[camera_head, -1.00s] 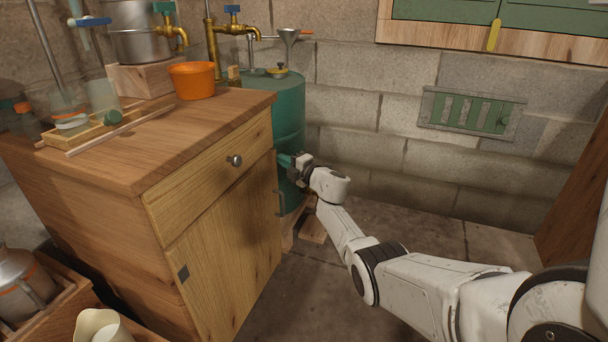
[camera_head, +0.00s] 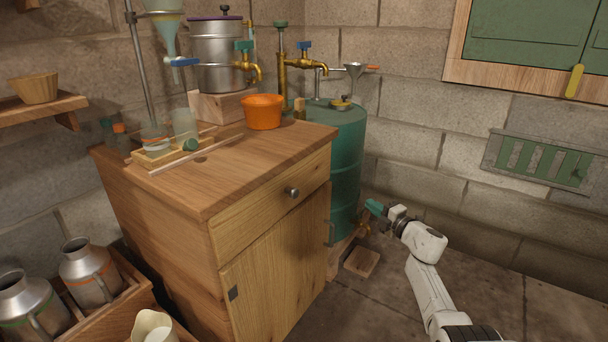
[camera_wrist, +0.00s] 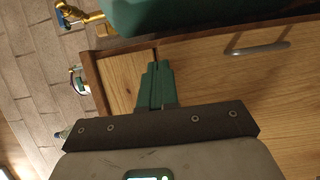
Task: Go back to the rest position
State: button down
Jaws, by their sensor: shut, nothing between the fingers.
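My gripper (camera_head: 371,206) is shut and empty, its green fingers pointing left toward the lower part of the green drum (camera_head: 345,150) in the head view. It is in the air to the right of the wooden cabinet (camera_head: 285,270). In the wrist view the gripper's green fingers (camera_wrist: 157,68) are together, with nothing between them. The cabinet's wood fronts and a metal handle (camera_wrist: 257,48) show beyond them. Whether the fingers touch anything is not clear, but no object is held.
On the cabinet top stand an orange bowl (camera_head: 262,113), a steel pot (camera_head: 216,60) and glassware. A small wood block (camera_head: 361,262) is on the floor by the drum. Metal cans (camera_head: 88,272) stand in a crate at lower left. Floor to the right is clear.

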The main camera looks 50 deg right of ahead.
jog(key=w+a+f+m+g+h, duration=0.2)
jog(key=w+a+m+g+h, duration=0.15)
jog(key=a+m, duration=0.4)
jog(key=s+a+f+m+g+y, duration=0.1)
jog(key=s+a+f+m+g, duration=0.2)
jog(key=a, duration=0.6)
jog(key=s+a+f+m+g, duration=0.1)
jog(key=a+f+m+g, duration=0.1)
jog(key=a+f+m, duration=0.35)
jog(key=s+a+f+n+g+y, duration=0.15)
jog(key=s+a+g+y, duration=0.25)
jog(key=s+a, duration=0.8)
jog(key=s+a+f+g+y, duration=0.25)
jog(key=s+a+y, duration=0.25)
jog(key=s+a, duration=0.75)
jog(key=w+a+r+p, duration=0.1)
jog(key=w+r+p, duration=0.1)
jog(key=r+p, duration=1.2)
jog(key=w+a+r+p, duration=0.1)
jog(key=a+r+p, duration=0.1)
jog(key=r+p, duration=1.3)
jog(key=shift+w+r+g, duration=0.35)
jog(key=shift+r+g, duration=0.05)
jog(key=shift+r, duration=0.05)
jog(key=c, duration=1.8)
grip_release()
